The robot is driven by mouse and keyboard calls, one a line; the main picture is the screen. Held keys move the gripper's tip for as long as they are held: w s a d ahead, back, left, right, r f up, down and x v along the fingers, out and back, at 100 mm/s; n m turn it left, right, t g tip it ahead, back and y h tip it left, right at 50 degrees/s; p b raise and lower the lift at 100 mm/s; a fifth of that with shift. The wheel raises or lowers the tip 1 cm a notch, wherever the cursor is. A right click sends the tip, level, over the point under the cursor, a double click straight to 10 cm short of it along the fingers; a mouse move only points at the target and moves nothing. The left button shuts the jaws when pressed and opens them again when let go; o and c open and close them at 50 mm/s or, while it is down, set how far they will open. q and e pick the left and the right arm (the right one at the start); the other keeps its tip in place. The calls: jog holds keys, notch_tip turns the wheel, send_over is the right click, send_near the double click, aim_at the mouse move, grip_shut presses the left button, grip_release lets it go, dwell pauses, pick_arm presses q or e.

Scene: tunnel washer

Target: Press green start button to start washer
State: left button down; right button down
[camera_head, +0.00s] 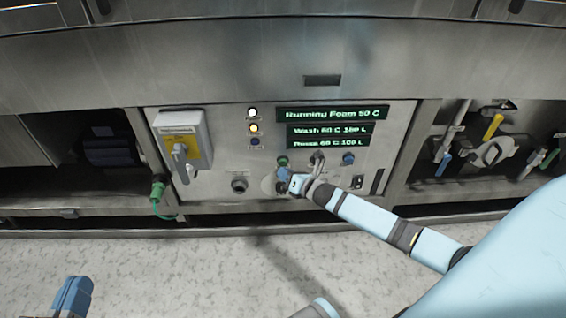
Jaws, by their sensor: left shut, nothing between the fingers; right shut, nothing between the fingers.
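The washer's control panel (230,130) is in the middle of the head view. A small green button (282,161) sits low on it, below the displays. My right arm reaches in from the right, and its blue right gripper (283,174) is shut and empty at the panel, just below the green button. I cannot tell whether it touches the button. The gripper and wrist hide part of the panel there. My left gripper (73,295) is shut and empty at the bottom left, over the floor and away from the panel.
Open bays flank the panel. The floor (180,270) is clear.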

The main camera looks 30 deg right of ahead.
jog(key=shift+s, duration=0.1)
jog(key=s+a, duration=0.1)
jog(key=s+a+p, duration=0.1)
jog(key=s, duration=0.1)
jog(key=s+p, duration=0.1)
jog(key=shift+s+a, duration=0.15)
jog(key=shift+a, duration=0.25)
dwell(0.9)
